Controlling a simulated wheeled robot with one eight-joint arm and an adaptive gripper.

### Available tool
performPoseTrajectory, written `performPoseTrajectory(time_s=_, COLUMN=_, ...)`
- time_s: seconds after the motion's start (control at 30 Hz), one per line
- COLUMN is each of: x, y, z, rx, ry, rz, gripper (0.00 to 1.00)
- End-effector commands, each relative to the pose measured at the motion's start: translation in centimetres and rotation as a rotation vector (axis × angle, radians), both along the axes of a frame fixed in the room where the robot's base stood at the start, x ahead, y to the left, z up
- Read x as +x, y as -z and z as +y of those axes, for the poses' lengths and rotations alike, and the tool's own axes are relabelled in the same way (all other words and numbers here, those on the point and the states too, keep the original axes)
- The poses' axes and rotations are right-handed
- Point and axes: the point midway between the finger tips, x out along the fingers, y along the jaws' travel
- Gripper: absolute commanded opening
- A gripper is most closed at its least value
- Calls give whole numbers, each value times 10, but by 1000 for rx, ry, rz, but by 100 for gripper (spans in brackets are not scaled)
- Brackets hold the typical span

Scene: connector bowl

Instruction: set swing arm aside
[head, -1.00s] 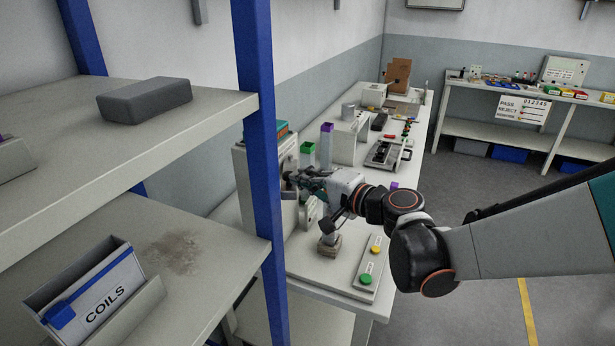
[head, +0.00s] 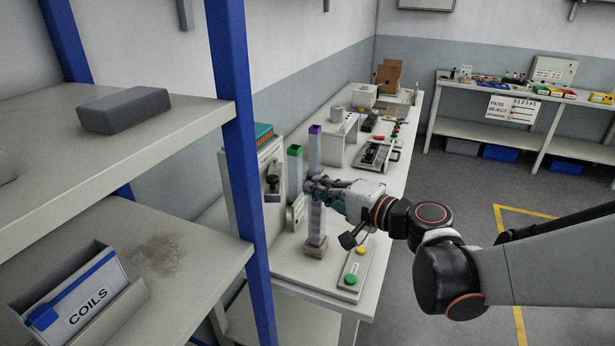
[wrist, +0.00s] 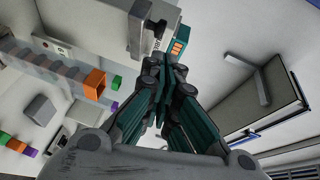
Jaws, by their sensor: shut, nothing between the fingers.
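A dark upright bar with a pale lower end (head: 272,181), which looks like the swing arm, is on the front of the grey panel unit (head: 245,190) at the bench's near left. In the wrist view a grey bar with a dark fitting (wrist: 139,28) lies beyond my fingertips; I cannot tell for sure that it is the same part. My gripper (head: 309,188) is shut and empty, right of the bar and apart from it. It overlaps a tall purple-topped column (head: 315,150) in the head view. The shut fingers also show in the wrist view (wrist: 162,68).
A green-topped column (head: 295,172) stands between the panel unit and the purple-topped column. A control box with green and yellow buttons (head: 354,268) lies at the bench's near edge. A blue shelf post (head: 240,150) stands at the left. The floor right of the bench is clear.

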Motion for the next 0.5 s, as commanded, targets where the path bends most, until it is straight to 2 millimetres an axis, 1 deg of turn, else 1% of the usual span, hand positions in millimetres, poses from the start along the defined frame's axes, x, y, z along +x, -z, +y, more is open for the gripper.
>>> performPoseTrajectory(time_s=0.03, x=-7, y=-3, z=-7, rx=0, ry=3, rz=-1, gripper=0)
performPoseTrajectory(time_s=0.2, x=-25, y=-5, z=-22, rx=-1, ry=2, rz=0, gripper=0)
performPoseTrajectory(time_s=0.33, x=-32, y=-6, z=-28, rx=-1, ry=2, rz=0, gripper=0)
performPoseTrajectory(time_s=0.5, x=-30, y=-10, z=-32, rx=-1, ry=45, rz=1, gripper=0)
